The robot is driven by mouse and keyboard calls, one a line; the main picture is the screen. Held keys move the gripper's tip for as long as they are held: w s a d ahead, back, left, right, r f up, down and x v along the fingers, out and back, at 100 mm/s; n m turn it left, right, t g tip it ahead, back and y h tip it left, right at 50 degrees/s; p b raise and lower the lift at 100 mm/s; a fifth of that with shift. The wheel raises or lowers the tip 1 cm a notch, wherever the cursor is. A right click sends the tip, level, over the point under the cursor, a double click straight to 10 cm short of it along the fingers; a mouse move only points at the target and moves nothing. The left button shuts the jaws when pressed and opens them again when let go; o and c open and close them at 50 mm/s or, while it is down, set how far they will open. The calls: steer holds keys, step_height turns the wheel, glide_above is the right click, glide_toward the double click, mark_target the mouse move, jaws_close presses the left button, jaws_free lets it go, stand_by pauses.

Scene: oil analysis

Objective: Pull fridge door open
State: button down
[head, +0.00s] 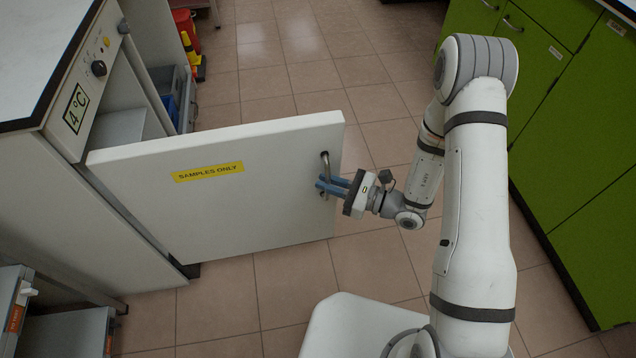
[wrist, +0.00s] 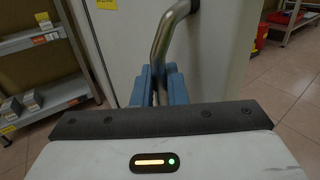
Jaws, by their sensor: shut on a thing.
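The white fridge door (head: 265,205) stands swung out from the fridge body (head: 105,195), which has a dial and a "4°C" label. A yellow "SAMPLES ONLY" label (head: 208,172) is on the door. The metal handle (head: 325,163) is near the door's free edge. My gripper (head: 322,186) is shut on the handle, its blue fingers around the bar. In the wrist view the blue fingers (wrist: 158,88) close on the lower part of the curved handle (wrist: 165,38). The fridge interior is mostly hidden behind the door.
Green cabinets (head: 560,120) line the right side. A metal shelf (head: 65,325) stands at the lower left, near the fridge. Red and yellow items (head: 188,40) stand behind the fridge. Tiled floor (head: 290,75) is clear beyond the door.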

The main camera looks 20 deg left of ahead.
steer(key=c, duration=1.6)
jaws_free()
steer(key=shift+w, duration=0.1)
steer(key=shift+o, duration=0.3)
steer(key=d+p, duration=0.1)
steer(key=d, duration=0.6)
steer(key=shift+s+d, duration=0.35)
steer(key=shift+s, duration=0.1)
